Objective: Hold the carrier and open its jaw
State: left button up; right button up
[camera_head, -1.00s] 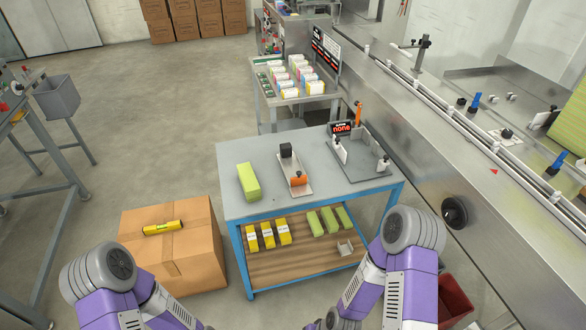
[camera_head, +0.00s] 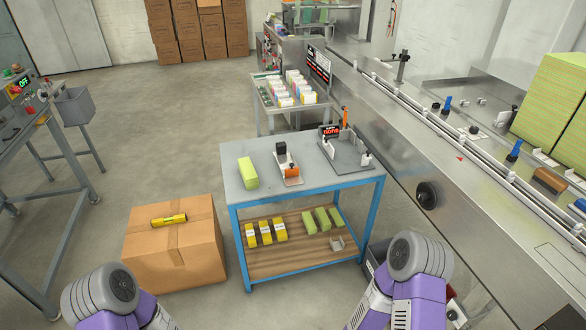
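A small pale plate with a black block at its back and an orange part at its front, which looks like the carrier (camera_head: 291,172), lies on the grey top of the blue-framed table (camera_head: 225,180). Whether its jaw is open or shut is too small to tell. No gripper touches it. My two purple arms show only at the bottom left and bottom right. Both grippers are out of the picture.
A green block (camera_head: 247,172) lies left of the carrier; a grey fixture (camera_head: 345,158) with a small display stands right. A cardboard box (camera_head: 175,260) stands left, a steel conveyor machine (camera_head: 400,165) right.

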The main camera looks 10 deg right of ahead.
aim_at(292, 171)
jog(key=z, duration=0.8)
jog(key=i, duration=1.6)
jog(key=u, duration=0.3)
